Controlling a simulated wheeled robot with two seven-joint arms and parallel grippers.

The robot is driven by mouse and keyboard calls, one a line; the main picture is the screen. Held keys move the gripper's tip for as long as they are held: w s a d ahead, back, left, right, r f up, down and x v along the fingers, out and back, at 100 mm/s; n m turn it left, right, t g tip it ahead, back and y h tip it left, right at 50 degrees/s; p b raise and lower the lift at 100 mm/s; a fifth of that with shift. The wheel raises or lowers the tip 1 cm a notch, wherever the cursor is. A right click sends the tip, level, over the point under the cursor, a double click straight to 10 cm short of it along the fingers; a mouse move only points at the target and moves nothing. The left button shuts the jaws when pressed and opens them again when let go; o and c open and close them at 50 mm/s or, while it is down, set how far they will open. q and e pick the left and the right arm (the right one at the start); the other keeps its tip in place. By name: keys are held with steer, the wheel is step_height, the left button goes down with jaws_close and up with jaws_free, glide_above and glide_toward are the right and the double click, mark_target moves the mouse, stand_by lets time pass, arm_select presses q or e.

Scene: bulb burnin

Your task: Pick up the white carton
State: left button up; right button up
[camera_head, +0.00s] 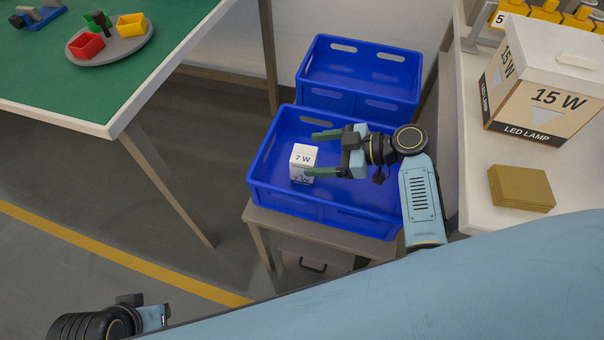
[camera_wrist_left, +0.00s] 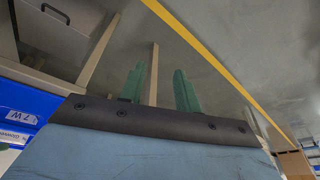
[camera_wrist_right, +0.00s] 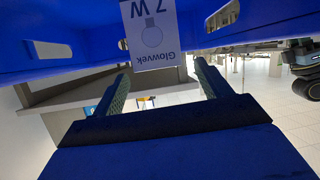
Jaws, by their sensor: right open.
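The white carton (camera_head: 303,163), marked "7 W", stands in the front blue crate (camera_head: 322,217), toward its left side. In the right wrist view the carton (camera_wrist_right: 153,36) shows its "Glowvek" face beyond the fingertips, between them from side to side. My right gripper (camera_head: 318,153) is open over the crate, just right of the carton. Its nearer finger overlaps the carton's edge in the head view; I cannot tell whether they touch. My left gripper (camera_wrist_left: 158,85) is open and empty, low over the floor; its fingers are out of sight in the head view.
A second blue crate (camera_head: 360,72) stands behind. A green table (camera_head: 110,85) with a grey tray of small bins is at the left. The white bench at the right holds a "15 W" box (camera_head: 545,97) and a tan stack (camera_head: 520,188). The front crate's walls surround the carton.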

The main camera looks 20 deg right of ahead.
mark_target(299, 159)
steer(key=shift+s+d+f+m, duration=0.2)
steer(key=shift+d+f+m, duration=0.1)
steer(key=shift+d+f, duration=0.2)
steer(key=shift+w+a+f, duration=0.1)
steer(key=shift+a+f, duration=0.1)
steer(key=shift+f, duration=0.05)
steer(key=b+x, duration=0.1)
steer(key=x, duration=0.2)
steer(key=b+x, duration=0.1)
steer(key=x, duration=0.2)
steer(key=shift+w+a+f, duration=0.1)
steer(key=shift+w+a, duration=0.05)
steer(key=shift+a, duration=0.15)
arm_select(q)
steer(key=w+d+r+t+h, duration=0.1)
steer(key=w+d+r+t, duration=0.2)
steer(key=w+r, duration=0.1)
steer(key=shift+w+r+m+t, duration=0.3)
steer(key=shift+w+m+t, duration=0.1)
steer(key=shift+w, duration=0.05)
arm_select(e)
steer(key=c, duration=1.1)
